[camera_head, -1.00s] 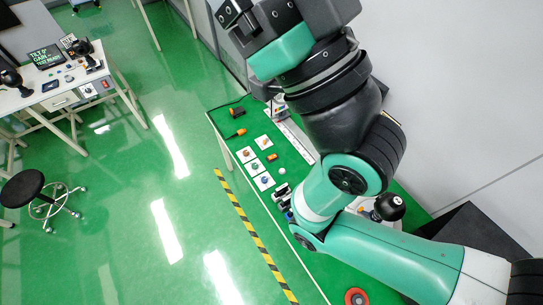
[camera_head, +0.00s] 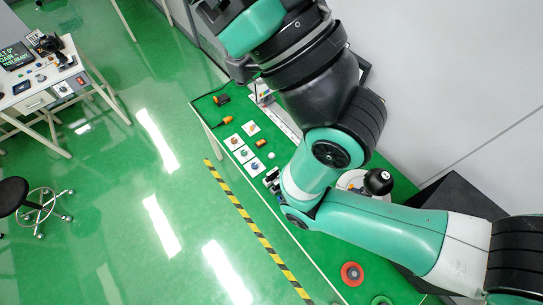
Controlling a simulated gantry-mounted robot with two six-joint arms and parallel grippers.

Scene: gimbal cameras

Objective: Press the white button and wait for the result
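No white button can be made out for sure. On the white desk (camera_head: 48,99) at the left, small coloured controls (camera_head: 62,88) sit on a panel, too small to tell apart. A small white round thing (camera_head: 271,155) lies on the green table (camera_head: 322,248); I cannot tell what it is. My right arm comes in from the right and crosses over the green table. Its dark end (camera_head: 212,12) is cut off at the top edge, so the fingertips and their state are hidden. My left gripper is not in view.
The green table holds white cards (camera_head: 244,154), orange and black pieces, a black ball-shaped device (camera_head: 378,182) and a red disc (camera_head: 352,273). A black stool (camera_head: 12,194) stands at the left. Open green floor lies between desk and table, with a striped line (camera_head: 243,212).

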